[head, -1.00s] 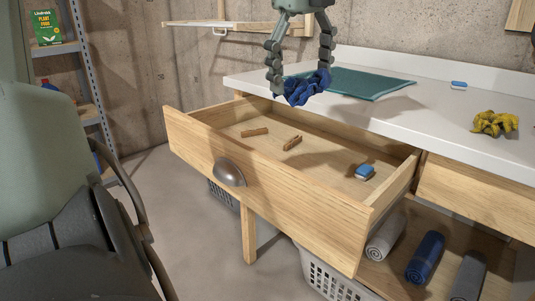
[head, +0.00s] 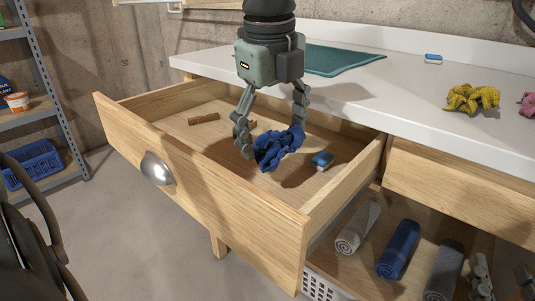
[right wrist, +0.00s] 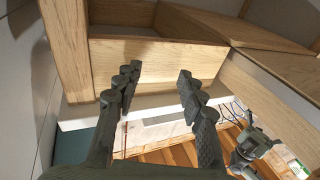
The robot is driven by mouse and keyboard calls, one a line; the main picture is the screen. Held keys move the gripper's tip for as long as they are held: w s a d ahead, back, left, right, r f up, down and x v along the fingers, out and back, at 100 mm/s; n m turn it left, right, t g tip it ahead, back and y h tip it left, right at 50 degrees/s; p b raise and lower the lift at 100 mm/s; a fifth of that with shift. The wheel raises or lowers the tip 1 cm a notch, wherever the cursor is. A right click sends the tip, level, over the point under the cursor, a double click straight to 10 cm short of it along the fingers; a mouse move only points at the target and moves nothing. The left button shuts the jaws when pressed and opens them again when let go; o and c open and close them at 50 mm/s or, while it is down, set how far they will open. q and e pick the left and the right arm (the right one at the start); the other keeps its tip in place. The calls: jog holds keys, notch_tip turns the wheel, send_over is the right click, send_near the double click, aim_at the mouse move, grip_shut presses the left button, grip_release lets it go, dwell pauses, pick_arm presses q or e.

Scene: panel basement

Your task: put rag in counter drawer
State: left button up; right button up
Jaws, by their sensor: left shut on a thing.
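A crumpled blue rag (head: 279,149) is gripped between the fingers of my left gripper (head: 270,142), which reaches down from the top of the head view. The rag is inside the open counter drawer (head: 200,170), low over its floor; I cannot tell whether it touches. The drawer is pulled well out from under the white counter (head: 400,92). My right gripper (head: 501,270) shows at the lower right corner of the head view, by the lower shelf. In the right wrist view my right gripper (right wrist: 158,78) has its fingers apart with nothing between them.
A teal mat (head: 340,60), a yellow rag (head: 472,98) and a small blue item (head: 433,58) lie on the counter. Rolled towels (head: 398,249) lie on the shelf below.

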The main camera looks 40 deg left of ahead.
aim_at(271, 144)
pick_arm(q)
notch_tip(271, 144, down, 5)
jog(key=shift+r, duration=0.2)
pick_arm(e)
jog(key=shift+s+a+r+t, duration=0.15)
jog(key=shift+r+t, duration=0.1)
jog(key=shift+r, duration=0.3)
jog(key=shift+s+a+r+t, duration=0.15)
jog(key=shift+r+t, duration=0.1)
jog(key=shift+r, duration=0.3)
pick_arm(q)
jog(key=shift+f+b, duration=0.1)
jog(key=shift+b, duration=0.4)
pick_arm(e)
jog(key=shift+s+r+t+y, duration=0.15)
jog(key=shift+r+t+y, duration=0.2)
jog(key=shift+r, duration=0.2)
pick_arm(q)
jog(key=o, duration=0.8)
jog(key=shift+o, duration=0.2)
pick_arm(e)
jog(key=shift+r, duration=0.2)
